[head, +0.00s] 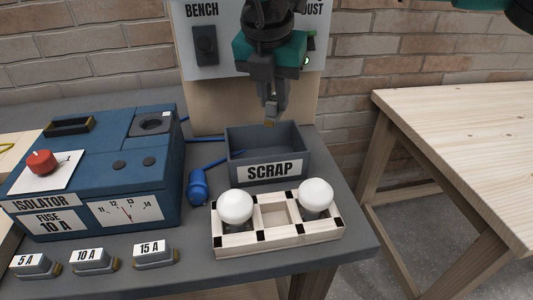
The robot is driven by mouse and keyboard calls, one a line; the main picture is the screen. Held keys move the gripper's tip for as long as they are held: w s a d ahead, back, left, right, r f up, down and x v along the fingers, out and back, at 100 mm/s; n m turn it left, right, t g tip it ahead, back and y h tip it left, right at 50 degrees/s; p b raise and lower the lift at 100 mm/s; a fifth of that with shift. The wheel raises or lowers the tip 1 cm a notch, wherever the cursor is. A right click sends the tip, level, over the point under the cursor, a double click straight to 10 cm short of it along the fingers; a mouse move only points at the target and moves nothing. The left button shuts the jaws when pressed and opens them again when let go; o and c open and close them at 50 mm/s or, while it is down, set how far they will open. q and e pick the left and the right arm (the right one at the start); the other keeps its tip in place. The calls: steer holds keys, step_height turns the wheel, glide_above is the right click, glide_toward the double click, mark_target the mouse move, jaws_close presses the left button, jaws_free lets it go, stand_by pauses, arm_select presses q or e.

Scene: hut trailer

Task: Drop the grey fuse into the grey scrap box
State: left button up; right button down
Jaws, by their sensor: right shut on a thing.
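My right gripper (272,112) reaches down from the top of the head view and hangs over the back part of the grey scrap box. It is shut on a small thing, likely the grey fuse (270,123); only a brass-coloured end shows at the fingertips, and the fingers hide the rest. The grey scrap box (233,160) is open at the top, with a white SCRAP label on its front. The part of its inside that shows looks empty. My left gripper is not in view.
A wooden holder (274,236) with two white bulbs stands in front of the box. A blue isolator unit (110,165) with a red knob is at left. Labelled fuses (94,262) lie in front of it. A wall panel (222,72) stands behind.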

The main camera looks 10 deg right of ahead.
mark_target(274, 118)
steer(key=shift+f, duration=0.45)
step_height(274, 118, down, 4)
steer(key=shift+r+b, duration=0.1)
steer(key=shift+b, duration=0.95)
steer(key=shift+f, duration=0.5)
steer(key=c, duration=1.4)
jaws_free()
steer(key=o, duration=0.5)
steer(key=shift+c, duration=0.2)
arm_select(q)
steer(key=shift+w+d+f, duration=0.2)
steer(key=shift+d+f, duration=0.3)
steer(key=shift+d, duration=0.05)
